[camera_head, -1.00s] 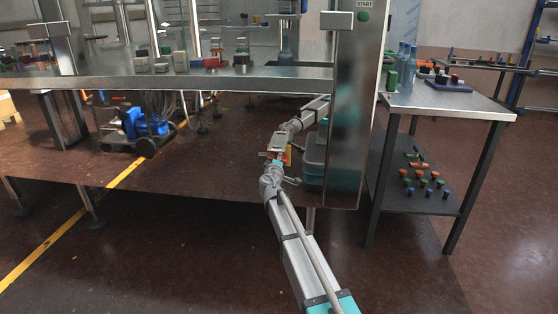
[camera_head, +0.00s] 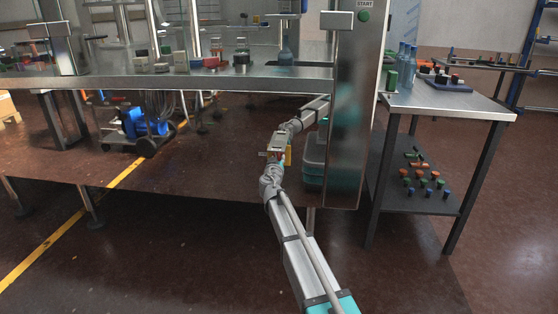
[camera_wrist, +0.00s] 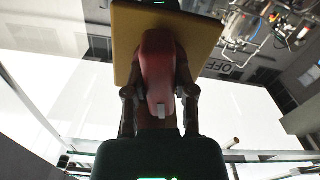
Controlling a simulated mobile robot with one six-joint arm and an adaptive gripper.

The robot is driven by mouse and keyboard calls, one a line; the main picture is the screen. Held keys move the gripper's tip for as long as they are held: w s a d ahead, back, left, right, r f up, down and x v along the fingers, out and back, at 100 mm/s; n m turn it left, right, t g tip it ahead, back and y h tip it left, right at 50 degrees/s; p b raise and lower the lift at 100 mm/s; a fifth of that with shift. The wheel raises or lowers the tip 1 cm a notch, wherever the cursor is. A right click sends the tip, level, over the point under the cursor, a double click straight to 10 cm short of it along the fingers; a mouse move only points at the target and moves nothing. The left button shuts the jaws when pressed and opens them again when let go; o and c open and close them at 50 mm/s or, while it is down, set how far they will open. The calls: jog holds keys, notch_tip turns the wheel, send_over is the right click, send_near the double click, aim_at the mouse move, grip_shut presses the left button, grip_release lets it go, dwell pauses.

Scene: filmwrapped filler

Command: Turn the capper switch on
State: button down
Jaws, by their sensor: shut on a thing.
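The capper switch shows close up in the wrist view as a red handle (camera_wrist: 158,70) on a square yellow plate (camera_wrist: 203,44). My gripper (camera_wrist: 159,95) has one finger on each side of the red handle and is shut on it. The letters "OFF" (camera_wrist: 232,68) show on the grey panel right of the plate. In the head view the yellow plate (camera_head: 288,155) is small, beneath the steel machine table, with my gripper (camera_head: 279,147) at it. The handle is largely hidden there, and I cannot tell its exact angle.
A steel column with a green START button (camera_head: 364,16) stands right of my arm. Stacked tubs (camera_head: 313,160) are beside the switch. The machine table edge (camera_head: 180,80) is above. A side table (camera_head: 445,98) with bottles stands right. The front floor is clear.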

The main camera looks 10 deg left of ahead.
jog(key=shift+m, duration=1.3)
jog(key=shift+c, duration=2.2)
grip_release()
jog(key=shift+s, duration=0.1)
jog(key=s, duration=1.1)
jog(key=shift+s+a, duration=0.2)
jog(key=shift+s, duration=0.2)
